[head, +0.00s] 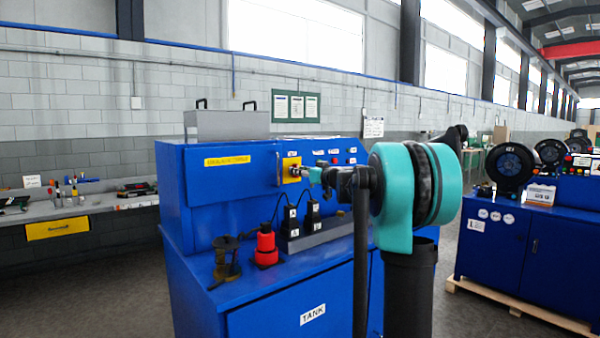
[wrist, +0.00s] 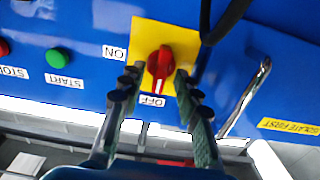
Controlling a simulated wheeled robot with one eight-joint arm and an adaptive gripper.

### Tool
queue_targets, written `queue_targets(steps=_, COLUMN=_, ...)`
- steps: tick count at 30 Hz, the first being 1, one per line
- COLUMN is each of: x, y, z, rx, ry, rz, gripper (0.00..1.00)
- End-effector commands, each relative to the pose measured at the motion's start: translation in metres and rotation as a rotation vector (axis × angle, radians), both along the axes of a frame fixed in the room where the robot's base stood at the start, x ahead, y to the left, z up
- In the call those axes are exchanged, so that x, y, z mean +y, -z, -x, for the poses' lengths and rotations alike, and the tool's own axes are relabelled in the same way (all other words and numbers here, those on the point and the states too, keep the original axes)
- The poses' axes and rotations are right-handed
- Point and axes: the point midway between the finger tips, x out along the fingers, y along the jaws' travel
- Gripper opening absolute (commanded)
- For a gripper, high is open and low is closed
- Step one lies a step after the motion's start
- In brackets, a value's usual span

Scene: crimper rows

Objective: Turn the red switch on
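The red switch (wrist: 160,66) is a rotary knob on a yellow plate (wrist: 146,35) on the blue machine panel. In the wrist view its handle stands nearly upright, with its lower end towards the OFF label (wrist: 152,101). The ON label (wrist: 115,53) lies to the left. My gripper (wrist: 158,78) is open, with one finger on each side of the knob. A small gap seems to show on both sides; contact is hard to tell. In the head view my gripper (head: 307,175) is at the yellow plate (head: 291,167), and the knob is mostly hidden.
A green START button (wrist: 59,58) sits left of the switch in the wrist view. A metal handle (wrist: 245,97) and a black cable (wrist: 226,18) lie close on the right. Below the panel, a red-and-black fitting (head: 265,246) stands on the machine's ledge.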

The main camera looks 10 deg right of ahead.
Motion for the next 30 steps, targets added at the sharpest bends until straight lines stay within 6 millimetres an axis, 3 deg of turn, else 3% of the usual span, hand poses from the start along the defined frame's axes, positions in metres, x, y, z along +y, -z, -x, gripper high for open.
queue_targets(steps=6, x=0.0, y=0.0, z=-0.0001, rx=0.0, ry=0.0, rz=0.0, gripper=0.32)
queue_targets(steps=14, x=-0.0001, y=0.0001, z=0.0, rx=0.0, ry=0.0, rz=0.0, gripper=0.0)
queue_targets(steps=30, x=-0.0007, y=0.0, z=-0.0003, rx=0.041, ry=0.0, rz=-0.072, gripper=0.0)
